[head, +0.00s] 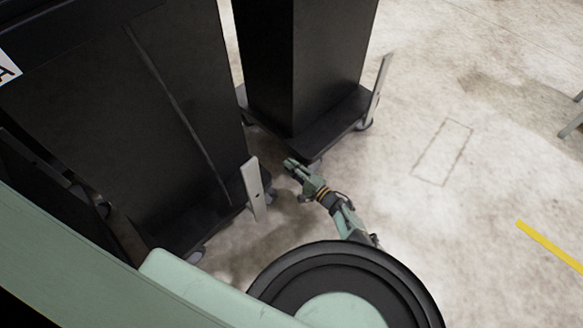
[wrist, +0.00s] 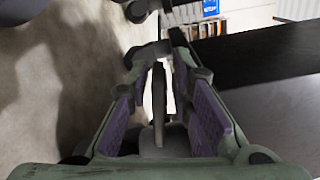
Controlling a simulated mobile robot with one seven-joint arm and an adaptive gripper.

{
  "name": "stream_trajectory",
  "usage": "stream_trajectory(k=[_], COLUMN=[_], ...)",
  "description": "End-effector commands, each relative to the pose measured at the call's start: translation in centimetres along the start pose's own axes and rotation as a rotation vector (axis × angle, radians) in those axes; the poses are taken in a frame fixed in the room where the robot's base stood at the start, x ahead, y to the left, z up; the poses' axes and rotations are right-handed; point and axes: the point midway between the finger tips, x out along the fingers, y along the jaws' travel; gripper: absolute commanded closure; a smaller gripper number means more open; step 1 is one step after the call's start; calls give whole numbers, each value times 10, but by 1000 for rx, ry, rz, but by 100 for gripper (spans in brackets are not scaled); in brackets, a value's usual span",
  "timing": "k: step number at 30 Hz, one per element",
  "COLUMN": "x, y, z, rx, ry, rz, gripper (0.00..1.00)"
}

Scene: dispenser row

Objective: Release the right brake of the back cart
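Two tall black carts stand on low bases in the head view. The farther cart (head: 305,65) has a pale upright brake lever (head: 379,88) at the right of its base, above a caster. The nearer cart (head: 110,130) has a similar lever (head: 255,188) at its right corner. My gripper (head: 288,164) is low by the gap between the carts, near the farther cart's front base corner and apart from its right lever. In the wrist view the fingers (wrist: 162,62) are apart, with a narrow dark piece and a pale strip showing between them; I cannot tell whether they touch.
A yellow floor line (head: 550,245) lies at the right. The concrete floor (head: 480,130) right of the farther cart is clear. In the wrist view, a black cart surface (wrist: 255,60) is close on the right, and a shelf (wrist: 205,10) shows far behind.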

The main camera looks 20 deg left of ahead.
Motion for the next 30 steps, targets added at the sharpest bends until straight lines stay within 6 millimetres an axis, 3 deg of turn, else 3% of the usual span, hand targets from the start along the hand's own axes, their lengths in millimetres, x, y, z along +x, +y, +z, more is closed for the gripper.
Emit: stream_trajectory(k=[15, 20, 30], x=[-6, -22, -73], y=[0, 0, -1], z=[-1, -2, -2], rx=[-2, -2, -2], ry=[2, 5, 5], rz=[1, -1, -1], gripper=[72, 72, 72])
